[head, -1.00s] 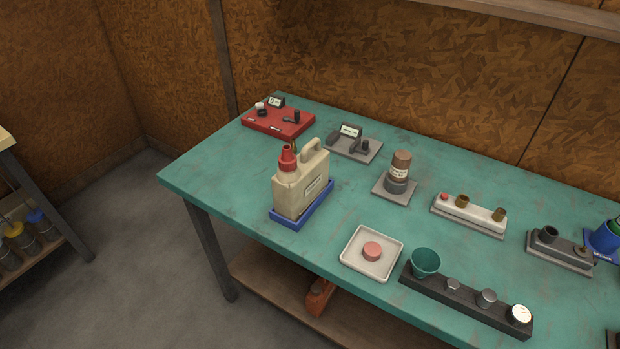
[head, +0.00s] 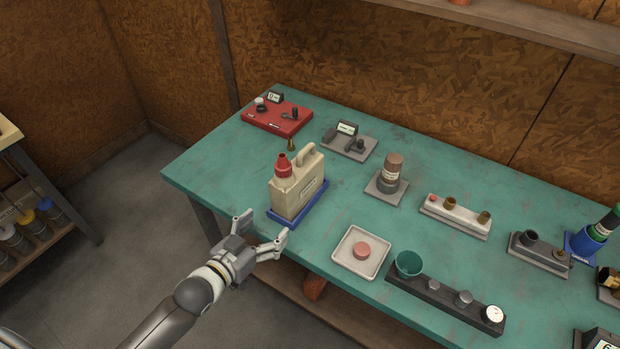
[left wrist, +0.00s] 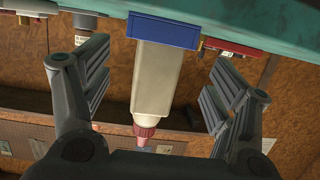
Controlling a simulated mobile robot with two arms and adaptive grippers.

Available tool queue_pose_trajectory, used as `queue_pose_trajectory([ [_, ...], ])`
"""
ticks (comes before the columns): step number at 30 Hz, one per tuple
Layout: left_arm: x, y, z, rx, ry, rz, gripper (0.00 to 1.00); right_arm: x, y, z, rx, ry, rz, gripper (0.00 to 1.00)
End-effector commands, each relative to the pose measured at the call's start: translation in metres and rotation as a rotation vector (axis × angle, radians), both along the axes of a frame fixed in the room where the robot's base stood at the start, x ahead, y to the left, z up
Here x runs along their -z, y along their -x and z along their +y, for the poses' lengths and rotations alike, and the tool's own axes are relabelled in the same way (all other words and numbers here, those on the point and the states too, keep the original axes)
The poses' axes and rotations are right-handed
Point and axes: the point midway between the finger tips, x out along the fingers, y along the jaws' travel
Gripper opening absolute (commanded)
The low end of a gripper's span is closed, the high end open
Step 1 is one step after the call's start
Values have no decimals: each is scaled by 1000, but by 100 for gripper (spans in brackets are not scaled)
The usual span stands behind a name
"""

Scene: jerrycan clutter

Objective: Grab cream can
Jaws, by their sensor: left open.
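The cream can (head: 297,190) with a red spout cap (head: 283,165) stands upright in a blue tray (head: 317,209) near the front left edge of the green table. In the left wrist view the can (left wrist: 158,75) appears upside down, between the fingers and beyond them. My left gripper (head: 265,232) is open and empty, just in front of the table's edge and the blue tray, with its fingers pointing toward the can and apart from it. My right gripper is not in view.
A white tray with a pink disc (head: 361,251) lies right of the can. A green cup (head: 408,264) on a dark rack is farther right. A brown-topped bottle (head: 391,170) and a red board (head: 277,117) are behind. The table (head: 217,166) left of the can is clear.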

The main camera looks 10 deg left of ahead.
Motion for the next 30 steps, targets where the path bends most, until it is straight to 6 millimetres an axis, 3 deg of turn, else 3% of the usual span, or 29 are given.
queue_pose_trajectory([
  [1,-18,-6,0,20,15,-55,80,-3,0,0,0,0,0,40],
  [4,-45,-11,0,54,56,-149,80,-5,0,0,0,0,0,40],
  [11,-54,-19,6,76,90,-229,80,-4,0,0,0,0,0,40],
  [21,-55,-60,-11,76,90,-231,80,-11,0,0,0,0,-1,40],
  [30,-56,-78,-19,76,90,-230,80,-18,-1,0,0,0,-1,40],
])
